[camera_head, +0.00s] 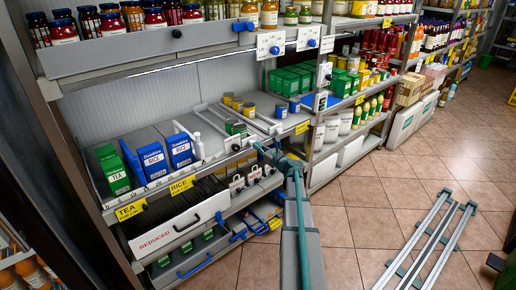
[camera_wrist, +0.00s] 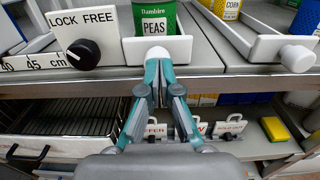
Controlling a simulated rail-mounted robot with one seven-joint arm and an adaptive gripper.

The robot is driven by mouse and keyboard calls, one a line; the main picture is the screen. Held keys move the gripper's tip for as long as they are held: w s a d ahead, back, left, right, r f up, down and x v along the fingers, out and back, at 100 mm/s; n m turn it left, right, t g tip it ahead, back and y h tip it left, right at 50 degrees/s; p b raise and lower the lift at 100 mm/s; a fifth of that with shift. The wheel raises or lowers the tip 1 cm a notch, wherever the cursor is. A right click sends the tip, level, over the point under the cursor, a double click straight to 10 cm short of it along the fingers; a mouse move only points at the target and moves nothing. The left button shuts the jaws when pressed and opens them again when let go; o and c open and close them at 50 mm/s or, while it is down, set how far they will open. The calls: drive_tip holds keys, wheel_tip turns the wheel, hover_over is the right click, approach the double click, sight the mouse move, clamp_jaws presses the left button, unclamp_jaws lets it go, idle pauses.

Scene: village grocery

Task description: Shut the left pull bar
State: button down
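In the wrist view, the left pull bar (camera_wrist: 190,50) is a low white front with a round white knob (camera_wrist: 157,53), below a green peas can (camera_wrist: 154,20). The right pull bar (camera_wrist: 262,48) has its own white knob (camera_wrist: 298,58) and stands before a corn can. My gripper (camera_wrist: 158,68) has its fingertips together at the left knob, covering its lower part. No part of the knob shows between the fingers; contact is hard to judge. In the head view my gripper (camera_head: 259,149) is at the shelf's front edge by the green can (camera_head: 235,127).
A LOCK FREE plate with a black knob (camera_wrist: 82,52) stands just left of the peas bar. Tea and rice boxes (camera_head: 152,160) stand farther left. A wire basket (camera_wrist: 70,115) and white tags (camera_wrist: 228,127) are below the shelf. A metal rail (camera_head: 430,238) lies on the floor.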

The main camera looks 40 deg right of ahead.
drive_tip(key=s+b, duration=0.1)
drive_tip(key=s, duration=1.3)
drive_tip(key=shift+d, duration=0.3)
drive_tip(key=s+a+f+n+g+y+p, duration=0.1)
drive_tip(key=s+a+f+n+g, duration=0.3)
drive_tip(key=a+f+n, duration=0.4)
drive_tip(key=s+a+f+n+g+y, duration=0.2)
drive_tip(key=s+a+f+n+g, duration=0.3)
drive_tip(key=a+f, duration=0.45)
drive_tip(key=s+a+f+n+g+y+p, duration=0.1)
drive_tip(key=s+a+f+n+g, duration=0.25)
drive_tip(key=a+f+n, duration=0.55)
drive_tip(key=s+a+f+n+g+h+p, duration=0.1)
drive_tip(key=s+a+f+n+g, duration=0.2)
drive_tip(key=s+a, duration=0.3)
drive_tip(key=s+a+f+n+g+h+p, duration=0.1)
drive_tip(key=s+a+f+n+g, duration=0.3)
drive_tip(key=s, duration=0.9)
drive_tip(key=s+a+f+n+g+h+p, duration=0.1)
drive_tip(key=s+a+f+n+g+h, duration=0.2)
drive_tip(key=s+a, duration=0.6)
drive_tip(key=s+n+g, duration=0.1)
drive_tip(key=n+g, duration=0.1)
drive_tip(key=n, duration=0.1)
drive_tip(key=shift+s+f+p, duration=0.3)
drive_tip(key=shift+f+p, duration=0.05)
